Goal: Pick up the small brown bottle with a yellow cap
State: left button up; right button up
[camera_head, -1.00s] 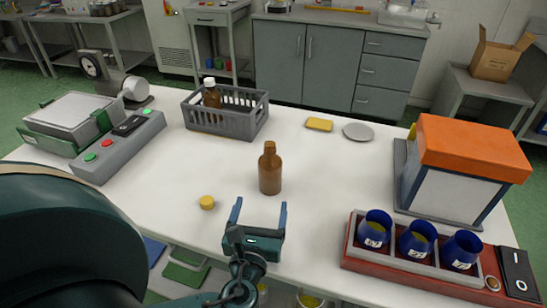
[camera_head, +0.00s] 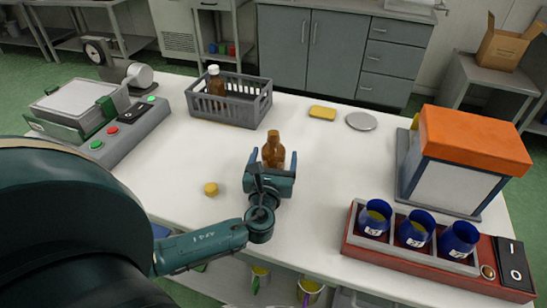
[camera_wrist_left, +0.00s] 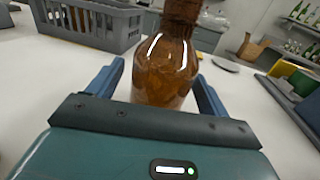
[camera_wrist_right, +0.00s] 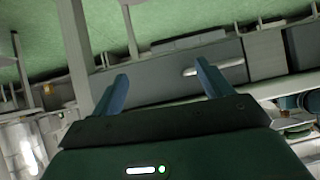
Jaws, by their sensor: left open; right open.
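A brown bottle (camera_head: 272,143) stands upright on the white table in the head view, with no yellow cap on its neck. A yellow cap (camera_head: 211,189) lies apart from it, to its left on the table. My left gripper (camera_head: 273,158) is open, with its fingers on either side of the bottle's body. The left wrist view shows the bottle (camera_wrist_left: 165,70) between the two blue fingers, its top cut off by the frame; I cannot tell whether they touch it. My right gripper (camera_wrist_right: 162,70) is open and empty in its wrist view, away from the table top.
A grey crate (camera_head: 232,108) at the back holds a brown bottle with a white cap (camera_head: 215,82). A yellow block (camera_head: 322,113) and a grey disc (camera_head: 361,121) lie behind right. A red rack (camera_head: 440,262) with blue cups stands front right, a scale-like device (camera_head: 85,110) left.

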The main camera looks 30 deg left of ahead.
pick_arm(q)
jog(key=shift+w+a, duration=0.25)
jog(key=shift+w, duration=0.3)
jog(key=shift+c, duration=0.6)
jog(key=c, duration=1.2)
